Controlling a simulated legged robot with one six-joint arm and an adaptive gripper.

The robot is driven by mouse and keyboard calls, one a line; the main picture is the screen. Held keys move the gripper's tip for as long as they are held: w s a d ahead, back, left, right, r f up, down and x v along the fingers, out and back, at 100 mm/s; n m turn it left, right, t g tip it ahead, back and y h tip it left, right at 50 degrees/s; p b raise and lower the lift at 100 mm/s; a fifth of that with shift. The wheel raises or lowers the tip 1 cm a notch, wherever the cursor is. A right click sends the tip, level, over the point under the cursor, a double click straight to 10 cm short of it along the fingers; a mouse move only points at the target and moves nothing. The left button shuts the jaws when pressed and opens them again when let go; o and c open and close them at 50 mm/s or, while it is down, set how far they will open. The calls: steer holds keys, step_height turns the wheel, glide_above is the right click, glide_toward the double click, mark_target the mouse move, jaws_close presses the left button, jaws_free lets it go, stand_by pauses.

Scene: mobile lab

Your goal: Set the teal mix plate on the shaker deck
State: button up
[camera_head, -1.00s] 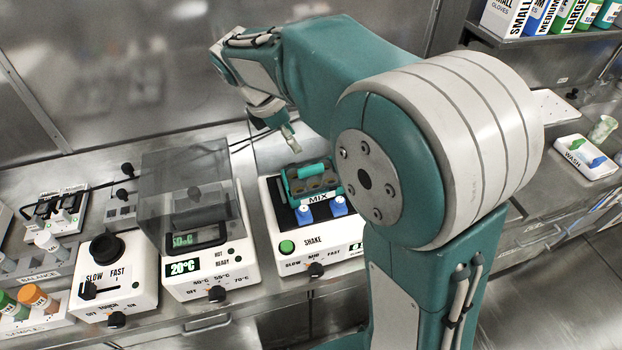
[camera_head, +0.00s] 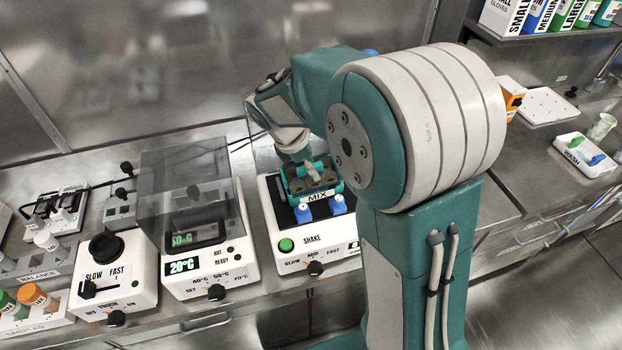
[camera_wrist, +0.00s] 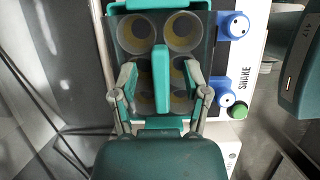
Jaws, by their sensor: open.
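The teal mix plate (camera_head: 318,197), labelled MIX, sits on the dark deck of the white shaker (camera_head: 292,262). In the wrist view the plate (camera_wrist: 110,45) shows round wells with yellowish bottoms and a raised teal handle bar (camera_wrist: 161,85) along its middle. My gripper (camera_head: 311,176) is down at the plate from above. In the wrist view my gripper (camera_wrist: 160,72) is open, with one finger on each side of the handle and gaps between. Two blue knobs (camera_head: 304,213) stand at the plate's front side on the deck. My gripper hides part of the wells.
Left of the shaker stands a heater block (camera_head: 210,283) with a clear lid, then a SLOW/FAST mixer (camera_head: 112,285). A white WASH tray (camera_head: 586,156) lies far right. An orange box (camera_head: 511,98) stands behind my arm. A steel wall closes the back.

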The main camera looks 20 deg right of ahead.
jaws_close()
steer(key=shift+r, duration=0.6)
steer(key=s+r, duration=1.2)
steer(key=s, duration=0.2)
steer(key=shift+y, duration=0.6)
steer(key=w+f, duration=0.1)
steer(key=w, duration=0.3)
steer(key=w+f, duration=0.2)
steer(key=w, duration=0.3)
steer(key=w+f, duration=0.2)
steer(key=w, duration=0.3)
steer(key=shift+d+f, duration=0.1)
steer(key=shift+f, duration=0.15)
